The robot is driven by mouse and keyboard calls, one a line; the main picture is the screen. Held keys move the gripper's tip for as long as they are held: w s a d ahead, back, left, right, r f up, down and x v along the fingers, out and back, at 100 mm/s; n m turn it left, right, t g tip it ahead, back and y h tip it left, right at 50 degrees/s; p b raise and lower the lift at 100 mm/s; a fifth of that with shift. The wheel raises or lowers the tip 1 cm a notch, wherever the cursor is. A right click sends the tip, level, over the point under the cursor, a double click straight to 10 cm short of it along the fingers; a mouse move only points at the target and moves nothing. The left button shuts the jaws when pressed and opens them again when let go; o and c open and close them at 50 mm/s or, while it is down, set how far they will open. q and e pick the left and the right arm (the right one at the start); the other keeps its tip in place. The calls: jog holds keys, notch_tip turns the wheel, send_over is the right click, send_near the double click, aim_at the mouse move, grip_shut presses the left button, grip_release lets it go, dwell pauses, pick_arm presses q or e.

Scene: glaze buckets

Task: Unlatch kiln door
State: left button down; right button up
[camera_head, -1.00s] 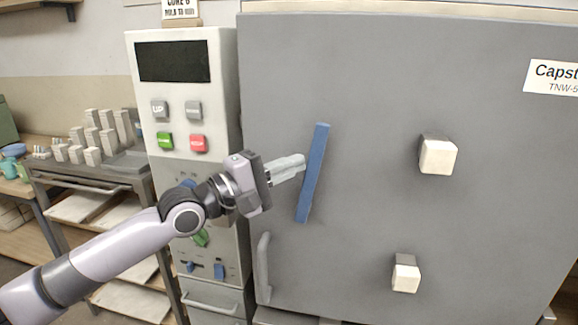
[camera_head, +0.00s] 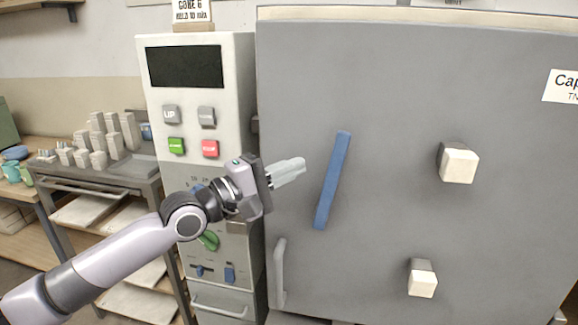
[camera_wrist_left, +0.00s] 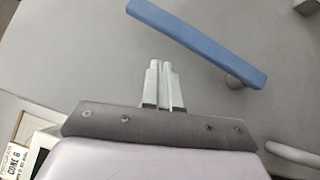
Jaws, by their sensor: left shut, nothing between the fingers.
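The grey kiln door (camera_head: 395,95) fills the right of the head view, and its face also fills the left wrist view (camera_wrist_left: 60,50). A blue latch handle (camera_head: 332,180) sits on the door, tilted with its top to the right. My left gripper (camera_head: 303,165) is shut and empty, a short way left of the latch handle's upper part. In the left wrist view my fingertips (camera_wrist_left: 160,64) are together, and the blue latch handle (camera_wrist_left: 195,42) lies beyond them, apart from them. My right gripper is not in view.
A grey door pull (camera_head: 279,272) is low on the door's left edge. Two pale blocks stick out, an upper one (camera_head: 459,165) and a lower one (camera_head: 422,283). A control panel (camera_head: 190,100) stands left of the door. A shelf cart (camera_head: 95,180) is farther left.

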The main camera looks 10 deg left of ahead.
pick_arm(q)
jog(key=s+a+r+b, duration=0.1)
jog(key=s+a+b, duration=0.1)
jog(key=s+a, duration=0.5)
jog(key=shift+a+r, duration=0.15)
jog(key=shift+a, duration=0.15)
jog(key=shift+w, duration=0.1)
jog(key=s+d+f+m+y, duration=0.1)
jog(key=s+f+m+y, duration=0.2)
jog(key=f, duration=1)
jog(key=s+f+m+y, duration=0.2)
jog(key=f+m+y, duration=0.1)
jog(key=f, duration=0.9)
jog(key=s+a+f+m+g+y, duration=0.3)
jog(key=s+a+f+m+y, duration=0.1)
jog(key=s+f, duration=1.2)
notch_tip(320, 180, down, 3)
jog(key=m+y, duration=0.1)
jog(key=m, duration=0.1)
jog(key=shift+s+a+m+y, duration=0.2)
jog(key=shift+s+m+y, duration=0.1)
jog(key=shift+y, duration=0.1)
jog(key=shift+w+r, duration=0.1)
